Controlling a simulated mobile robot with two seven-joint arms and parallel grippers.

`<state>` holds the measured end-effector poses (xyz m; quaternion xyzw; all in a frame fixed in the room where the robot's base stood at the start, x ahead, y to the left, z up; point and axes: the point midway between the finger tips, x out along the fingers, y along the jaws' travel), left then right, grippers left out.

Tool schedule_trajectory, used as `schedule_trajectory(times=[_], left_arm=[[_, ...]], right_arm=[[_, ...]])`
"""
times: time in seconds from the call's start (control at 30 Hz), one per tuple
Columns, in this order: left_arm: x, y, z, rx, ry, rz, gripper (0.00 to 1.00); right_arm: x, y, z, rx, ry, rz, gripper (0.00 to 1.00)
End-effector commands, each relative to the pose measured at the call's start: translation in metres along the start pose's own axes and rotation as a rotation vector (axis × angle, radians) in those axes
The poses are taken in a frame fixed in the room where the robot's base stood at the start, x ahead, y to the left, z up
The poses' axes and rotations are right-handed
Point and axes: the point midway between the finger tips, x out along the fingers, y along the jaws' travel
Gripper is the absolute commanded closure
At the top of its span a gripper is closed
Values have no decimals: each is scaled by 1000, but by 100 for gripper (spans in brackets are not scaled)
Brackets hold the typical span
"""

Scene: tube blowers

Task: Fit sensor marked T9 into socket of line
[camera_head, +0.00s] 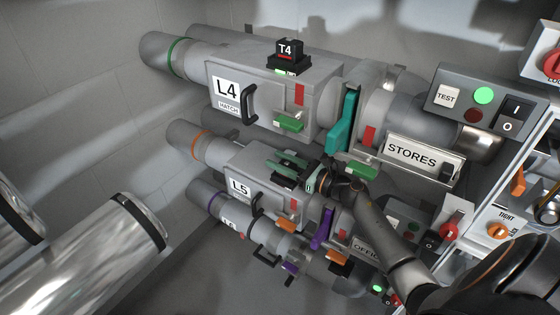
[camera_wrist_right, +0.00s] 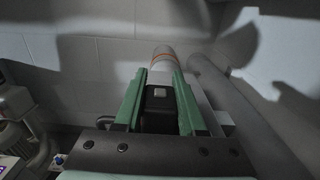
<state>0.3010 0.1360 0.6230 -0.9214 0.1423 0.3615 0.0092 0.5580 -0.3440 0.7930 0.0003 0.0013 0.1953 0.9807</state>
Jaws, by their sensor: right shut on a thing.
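My right gripper (camera_head: 287,170) is at the top of the line L5 housing (camera_head: 250,180), reaching in from the lower right. Its green fingers also show in the right wrist view (camera_wrist_right: 158,88), shut on a black block (camera_wrist_right: 158,105) with a small light square on it. No T9 marking is readable, so I cannot tell its label. A dark part (camera_head: 284,184) shows under the fingers; whether the block is seated in a socket there I cannot tell. A black sensor marked T4 (camera_head: 287,50) stands on line L4 (camera_head: 228,88). My left gripper is not in view.
The STORES pipe (camera_head: 412,153) and a teal slide plate (camera_head: 343,120) lie behind my right gripper. A lower line with a purple plate (camera_head: 322,229) runs in front. Control boxes (camera_head: 478,103) with buttons stand at right. Large shiny ducts (camera_head: 105,245) fill the lower left.

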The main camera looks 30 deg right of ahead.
Motion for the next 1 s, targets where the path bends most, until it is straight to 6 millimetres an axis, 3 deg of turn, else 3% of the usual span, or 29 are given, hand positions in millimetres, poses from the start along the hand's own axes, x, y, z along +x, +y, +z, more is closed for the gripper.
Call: schedule_trajectory(times=[0.73,0.77,1.0], left_arm=[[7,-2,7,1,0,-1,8],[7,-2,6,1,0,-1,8],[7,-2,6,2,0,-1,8]], right_arm=[[0,0,-7,0,1,0,100],[0,0,-7,0,1,-1,57],[0,0,-7,0,1,0,30]])
